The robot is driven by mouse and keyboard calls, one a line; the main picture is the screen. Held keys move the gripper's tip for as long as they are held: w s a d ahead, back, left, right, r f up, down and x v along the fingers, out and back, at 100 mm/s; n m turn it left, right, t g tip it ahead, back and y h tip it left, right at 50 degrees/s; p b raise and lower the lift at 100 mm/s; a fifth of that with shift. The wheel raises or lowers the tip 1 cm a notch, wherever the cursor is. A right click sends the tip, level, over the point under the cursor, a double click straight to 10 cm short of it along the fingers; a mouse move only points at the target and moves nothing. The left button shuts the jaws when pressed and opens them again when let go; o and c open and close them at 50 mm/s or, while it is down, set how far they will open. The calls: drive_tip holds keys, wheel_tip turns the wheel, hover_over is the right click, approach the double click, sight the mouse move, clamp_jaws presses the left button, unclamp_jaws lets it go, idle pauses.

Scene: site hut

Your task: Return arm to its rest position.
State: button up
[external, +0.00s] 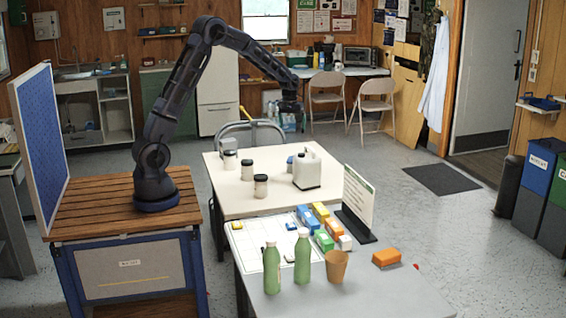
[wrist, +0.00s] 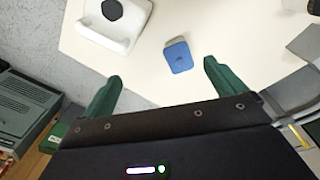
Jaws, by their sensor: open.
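My gripper (external: 291,107) is raised in the air beyond the far side of the white table (external: 225,203) in the external view. In the wrist view my gripper (wrist: 160,82) shows two green fingers spread wide apart with nothing between them. A blue flat object (wrist: 178,56) lies on the table below, ahead of the fingers and apart from them. A white jug (external: 307,170) with a dark cap stands on the table, and it also shows at the top left of the wrist view (wrist: 113,22).
Several dark-lidded jars (external: 261,186) stand on the white table. The grey front table (external: 345,292) holds two green bottles (external: 272,268), a brown cup (external: 336,266), several coloured boxes and a sign (external: 358,199). A blue panel (external: 40,140) stands left of my arm. A folding chair (external: 250,132) is behind the table.

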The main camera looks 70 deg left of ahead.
drive_tip(key=s+d+r+m+t, duration=0.2)
drive_tip(key=s+d+r+m, duration=0.3)
drive_tip(key=s+d+r, duration=1.25)
drive_tip(key=s+d+m, duration=0.2)
drive_tip(key=s+d, duration=0.2)
drive_tip(key=s, duration=0.9)
drive_tip(key=s+d+r+m+t, duration=0.1)
drive_tip(key=s+d+m, duration=0.2)
drive_tip(key=s, duration=1)
drive_tip(key=shift+d+t, duration=0.3)
drive_tip(key=shift+d, duration=0.3)
drive_tip(key=shift+o, duration=0.4)
drive_tip(key=shift+s, duration=0.1)
